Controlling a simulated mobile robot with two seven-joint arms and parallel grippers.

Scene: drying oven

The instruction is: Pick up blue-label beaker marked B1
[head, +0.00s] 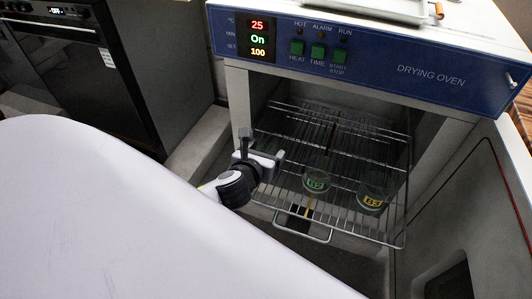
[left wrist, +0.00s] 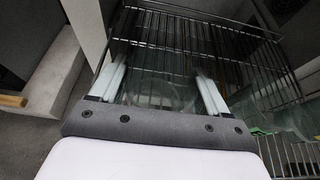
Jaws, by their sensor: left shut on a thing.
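My left gripper (head: 268,160) is at the left front of the oven's wire rack in the head view. In the left wrist view its two pale fingers (left wrist: 160,85) are shut on a clear glass beaker (left wrist: 160,93). I cannot read a label on this beaker, and in the head view the gripper mostly hides it. I cannot tell whether it touches the rack. A beaker with a green label (head: 317,182) stands on the rack right of the gripper. A beaker with a yellow label (head: 372,197) stands farther right. My right gripper is not in view.
The drying oven (head: 430,68) is open at the front, with its wire rack (head: 345,138) extending outward. The oven's side walls bound the rack left and right. Another glass vessel (left wrist: 285,128) is at the right in the left wrist view. A dark appliance (head: 100,80) stands at the left.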

